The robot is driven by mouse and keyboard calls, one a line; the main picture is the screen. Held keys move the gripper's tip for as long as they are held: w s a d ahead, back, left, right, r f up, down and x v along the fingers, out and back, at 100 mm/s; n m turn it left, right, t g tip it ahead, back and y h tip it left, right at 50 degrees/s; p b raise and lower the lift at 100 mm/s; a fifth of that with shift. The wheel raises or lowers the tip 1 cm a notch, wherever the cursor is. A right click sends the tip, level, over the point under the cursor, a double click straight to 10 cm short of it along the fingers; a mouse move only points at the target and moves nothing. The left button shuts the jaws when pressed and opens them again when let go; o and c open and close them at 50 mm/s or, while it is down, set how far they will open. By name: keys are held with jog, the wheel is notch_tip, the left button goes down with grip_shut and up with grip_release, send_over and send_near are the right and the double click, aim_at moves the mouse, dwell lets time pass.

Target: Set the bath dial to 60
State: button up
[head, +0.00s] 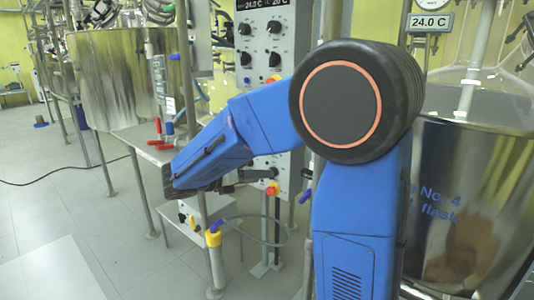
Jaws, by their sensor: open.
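A grey control panel (262,12) stands upright behind my arm, with displays at its top reading 24.0 C and 20°C. Several black knobs are on it, among them an upper left knob (244,28) and an upper right knob (273,27). Their labels are too small to read, so I cannot tell which is the bath dial. My blue arm covers much of the panel's middle.
A steel vessel (125,75) stands at left, and a large one (465,195) at right under glassware. Red-handled valves (160,144) and a yellow-collared pipe (214,240) stand near the arm.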

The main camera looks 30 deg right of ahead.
jog(key=w+a+r+n+t+h, duration=0.1)
jog(key=w+a+n+t+h, duration=0.2)
jog(key=w+a+n, duration=0.4)
jog(key=w+d, duration=0.2)
jog(key=d, duration=0.7)
jog(key=w+d+m, duration=0.1)
jog(key=w+d, duration=0.2)
jog(key=d, duration=0.6)
jog(key=shift+w+r, duration=0.2)
jog(key=shift+w, duration=0.15)
jog(key=shift+d, duration=0.1)
jog(key=shift+c, duration=0.6)
jog(key=c, duration=0.9)
